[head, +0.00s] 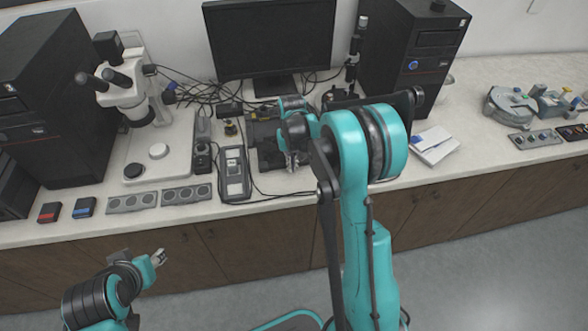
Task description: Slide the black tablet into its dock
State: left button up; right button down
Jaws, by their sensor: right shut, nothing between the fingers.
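My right gripper (292,163) is shut and empty. It points down over a dark, flat assembly (266,150) on the bench in front of the monitor, and its fingertips are close to that assembly's right part. I cannot tell whether they touch it. The black tablet and its dock cannot be told apart for sure; the dark assembly may be or include them, and my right arm and hand cover part of it. My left gripper (159,257) is at the lower left, in front of the bench and well away from the assembly; its finger opening is too small to judge.
A grey panel (235,174) lies left of the assembly. A microscope (126,88), black computer towers (52,110) and a monitor (270,38) stand behind, with cables between them. A white booklet (434,146) lies to the right. The bench between it and the grey instruments (508,105) is clear.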

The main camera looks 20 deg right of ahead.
jog(key=shift+w+d, duration=0.2)
jog(key=shift+w, duration=0.8)
jog(key=shift+w+d, duration=0.15)
jog(key=shift+w, duration=0.85)
jog(key=shift+w+d, duration=0.25)
jog(key=shift+w, duration=0.7)
jog(key=shift+w+d, duration=0.25)
jog(key=shift+w, duration=0.7)
jog(key=shift+w, duration=0.15)
jog(key=shift+w+d, duration=0.25)
jog(key=shift+w, duration=0.85)
jog(key=shift+s+a+r+p, duration=0.15)
jog(key=shift+s+r+p, duration=0.25)
jog(key=shift+s+r, duration=0.25)
notch_tip(320, 180, up, 7)
jog(key=p, duration=0.4)
jog(key=shift+s, duration=0.1)
jog(key=shift+f, duration=0.1)
